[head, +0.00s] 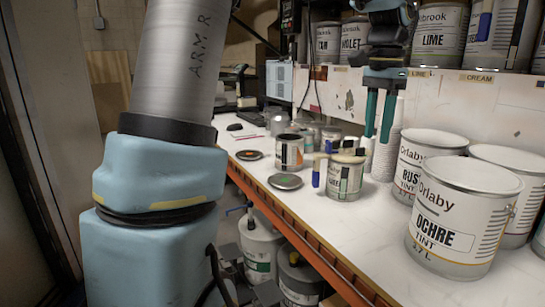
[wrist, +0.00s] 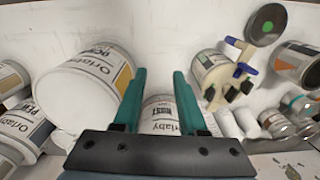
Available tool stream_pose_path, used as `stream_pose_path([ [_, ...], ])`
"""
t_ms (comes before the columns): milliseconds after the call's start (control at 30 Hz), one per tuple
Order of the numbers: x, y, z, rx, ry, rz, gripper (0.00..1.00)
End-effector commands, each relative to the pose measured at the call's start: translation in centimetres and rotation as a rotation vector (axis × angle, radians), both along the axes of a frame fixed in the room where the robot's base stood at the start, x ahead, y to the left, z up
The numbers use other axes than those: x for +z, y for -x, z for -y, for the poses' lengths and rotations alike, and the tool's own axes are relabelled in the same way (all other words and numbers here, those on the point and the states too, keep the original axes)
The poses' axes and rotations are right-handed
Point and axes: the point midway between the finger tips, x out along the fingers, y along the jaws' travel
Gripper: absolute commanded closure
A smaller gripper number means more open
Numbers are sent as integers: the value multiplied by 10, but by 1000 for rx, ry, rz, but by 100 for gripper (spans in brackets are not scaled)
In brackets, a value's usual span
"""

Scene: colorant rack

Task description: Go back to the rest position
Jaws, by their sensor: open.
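My gripper (head: 377,137) hangs over the white bench with its teal fingers pointing down. It is open, with nothing held between the fingers. In the wrist view my gripper (wrist: 160,74) is spread, and the RUST tint can (wrist: 160,117) shows partly between and behind the fingers. In the head view the RUST can (head: 410,165) stands to the right of the fingers. An open can with a green label (head: 345,178) and blue and black parts at its rim stands on the bench, lower left of the fingers. It also shows in the wrist view (wrist: 212,78).
The OCHRE tint can (head: 448,225) stands at the front right. Stacked cups (head: 385,160) stand behind the fingers. Two dark discs (head: 285,181) lie near the orange front edge. A shelf above holds cans, including LIME (head: 438,40), close to my arm. The front bench surface is partly clear.

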Motion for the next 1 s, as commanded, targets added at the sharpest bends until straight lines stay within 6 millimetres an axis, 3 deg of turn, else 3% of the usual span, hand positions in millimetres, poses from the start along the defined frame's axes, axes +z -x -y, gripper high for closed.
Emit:
stream_pose_path([
  [267, -43, -13, -46, 165, 2, 15, 59],
  [467, -91, -17, -106, 370, 13, 31, 59],
  [533, -112, -15, -138, 473, 21, 42, 59],
  [700, -165, 12, -224, 786, 53, 73, 59],
  [800, -185, 32, -258, 928, 72, 91, 59],
  [1000, -201, 52, -286, 1057, 92, 110, 59],
])
